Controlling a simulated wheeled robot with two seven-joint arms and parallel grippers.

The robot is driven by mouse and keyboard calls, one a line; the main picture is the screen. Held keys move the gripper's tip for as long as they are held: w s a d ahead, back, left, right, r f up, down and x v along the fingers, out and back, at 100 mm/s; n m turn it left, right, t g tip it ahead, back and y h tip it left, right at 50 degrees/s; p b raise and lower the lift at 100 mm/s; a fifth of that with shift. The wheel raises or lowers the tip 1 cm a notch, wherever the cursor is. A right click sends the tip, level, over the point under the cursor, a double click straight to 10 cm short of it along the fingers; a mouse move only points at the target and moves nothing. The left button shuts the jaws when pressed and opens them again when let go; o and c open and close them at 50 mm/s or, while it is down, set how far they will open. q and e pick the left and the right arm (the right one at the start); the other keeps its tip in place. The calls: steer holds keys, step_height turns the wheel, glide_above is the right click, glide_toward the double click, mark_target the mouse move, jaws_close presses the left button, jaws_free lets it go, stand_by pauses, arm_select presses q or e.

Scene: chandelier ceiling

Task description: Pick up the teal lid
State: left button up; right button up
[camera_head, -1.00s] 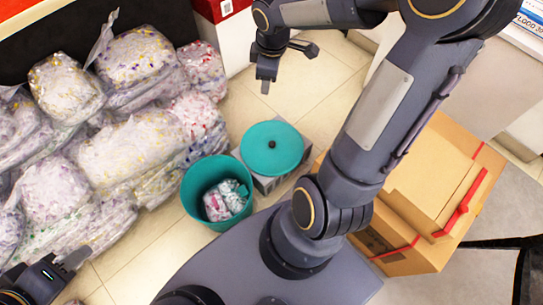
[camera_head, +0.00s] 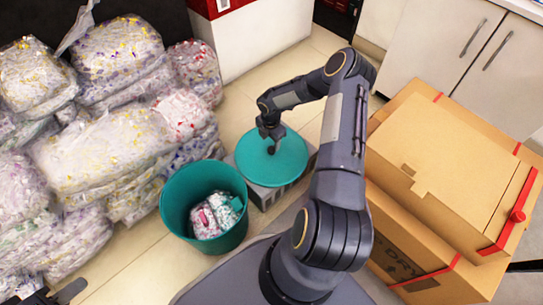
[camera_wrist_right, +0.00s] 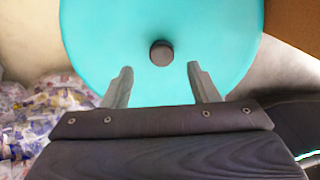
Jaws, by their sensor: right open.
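The round teal lid (camera_head: 290,160) lies on a grey box beside the teal bin, with a small dark knob (camera_wrist_right: 161,53) at its middle. My right gripper (camera_head: 270,143) is above the lid, close to the knob. In the right wrist view its two fingers (camera_wrist_right: 160,82) are apart and point at the knob, with nothing between them. I cannot tell whether the fingers touch the lid. My left gripper (camera_head: 55,295) shows only in part at the bottom left corner of the head view; its fingers are cut off.
The open teal bin (camera_head: 172,205) holds crumpled bags and stands left of the grey box (camera_head: 268,194). Clear bags of scraps (camera_head: 110,150) are piled at the left. Cardboard boxes (camera_head: 450,190) are stacked at the right. Tiled floor (camera_head: 300,65) is free behind the lid.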

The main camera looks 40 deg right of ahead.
mark_target(271, 149)
step_height(271, 149, down, 5)
steer(key=b, duration=0.2)
steer(key=shift+s+d+b, duration=0.1)
steer(key=shift+b, duration=0.3)
steer(key=c, duration=1.1)
